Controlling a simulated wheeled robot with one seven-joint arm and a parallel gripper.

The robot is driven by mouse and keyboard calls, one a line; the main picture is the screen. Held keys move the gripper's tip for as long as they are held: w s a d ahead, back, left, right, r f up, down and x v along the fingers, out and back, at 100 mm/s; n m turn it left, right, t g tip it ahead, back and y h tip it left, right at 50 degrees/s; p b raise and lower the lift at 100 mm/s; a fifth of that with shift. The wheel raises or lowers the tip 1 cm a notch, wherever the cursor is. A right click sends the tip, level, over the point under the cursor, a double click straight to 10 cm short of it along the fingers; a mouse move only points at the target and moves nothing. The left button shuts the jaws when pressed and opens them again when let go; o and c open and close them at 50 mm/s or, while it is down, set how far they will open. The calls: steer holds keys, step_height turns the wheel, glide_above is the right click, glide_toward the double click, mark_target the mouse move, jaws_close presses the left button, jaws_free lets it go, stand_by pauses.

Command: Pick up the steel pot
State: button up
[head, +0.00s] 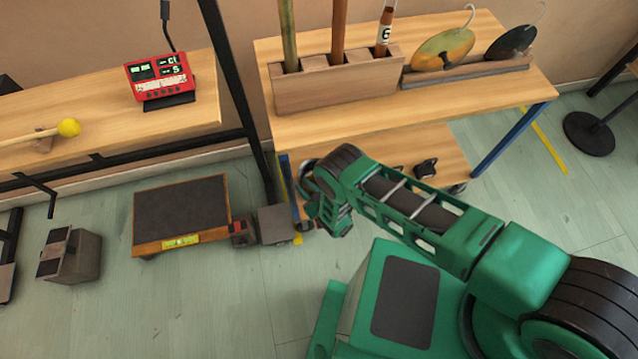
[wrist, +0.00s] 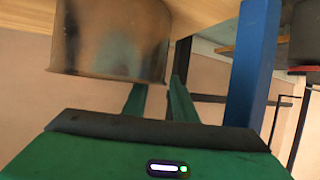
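In the wrist view a brownish, stained metal vessel (wrist: 105,45), which looks like the steel pot, fills the upper left, close to the camera. My gripper (wrist: 160,88) shows two green fingers, set apart, pointing up the picture. The left finger is partly hidden behind the vessel's lower edge, and the right finger is just beyond its right side. I cannot tell whether either touches it. In the head view my gripper (head: 322,205) is low at the left front of the wooden trolley (head: 480,105). I cannot make out the pot there; my arm covers part of the lower shelf.
A blue post (wrist: 253,65) stands close right of my fingers. A dark round vessel (wrist: 306,35) is at the far right. In the head view, a dark-topped platform (head: 180,212) and a box (head: 72,256) are on the floor at left. A bench holds a red device (head: 160,76).

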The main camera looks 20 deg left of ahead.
jaws_close()
